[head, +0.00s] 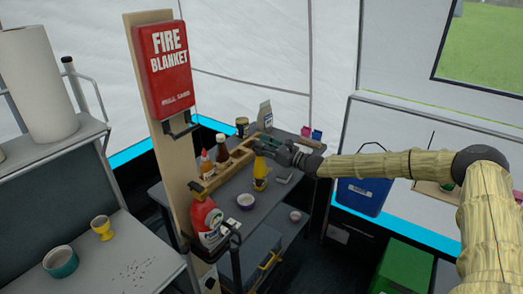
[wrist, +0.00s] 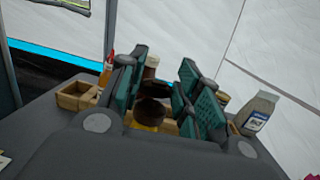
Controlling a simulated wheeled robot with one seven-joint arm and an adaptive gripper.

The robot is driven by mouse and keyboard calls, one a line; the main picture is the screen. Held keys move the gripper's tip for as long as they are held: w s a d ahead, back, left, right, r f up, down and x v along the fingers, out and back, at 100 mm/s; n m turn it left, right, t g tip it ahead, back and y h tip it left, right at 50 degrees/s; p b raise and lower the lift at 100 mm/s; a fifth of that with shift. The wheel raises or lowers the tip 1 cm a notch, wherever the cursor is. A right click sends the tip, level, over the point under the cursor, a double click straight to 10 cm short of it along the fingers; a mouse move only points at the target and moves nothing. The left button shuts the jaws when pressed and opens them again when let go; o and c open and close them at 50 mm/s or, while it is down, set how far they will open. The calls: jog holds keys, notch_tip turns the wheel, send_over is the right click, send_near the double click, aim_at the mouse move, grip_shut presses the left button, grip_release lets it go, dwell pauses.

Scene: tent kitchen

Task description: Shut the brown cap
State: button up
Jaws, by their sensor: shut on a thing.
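A yellow bottle (head: 260,184) stands on the dark counter in the head view, under the end of my arm. In the wrist view its yellow top (wrist: 146,127) shows below a round brown cap (wrist: 153,111). A second dark brown round part (wrist: 156,89) shows just above; it looks like the cap's lid, raised. My gripper (head: 268,150) is at the bottle's top, and its teal fingers (wrist: 164,95) stand on both sides of the brown cap, shut on it. The contact itself is partly hidden by the fingers, and the arm hides the cap in the head view.
A wooden tray (wrist: 75,97) with bottles stands behind the yellow bottle. A post with a fire blanket box (head: 163,65) rises at left.

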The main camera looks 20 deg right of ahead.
jog(key=shift+s+d+f+t+y+b, duration=0.2)
jog(key=shift+f+t+y+b, duration=0.35)
jog(key=shift+b, duration=1.85)
jog(key=shift+r+t+b, duration=0.15)
jog(key=shift+t+b, duration=0.2)
jog(key=shift+b, duration=0.05)
jog(key=o, duration=1)
jog(key=v, duration=1.2)
jog(key=shift+d, duration=0.1)
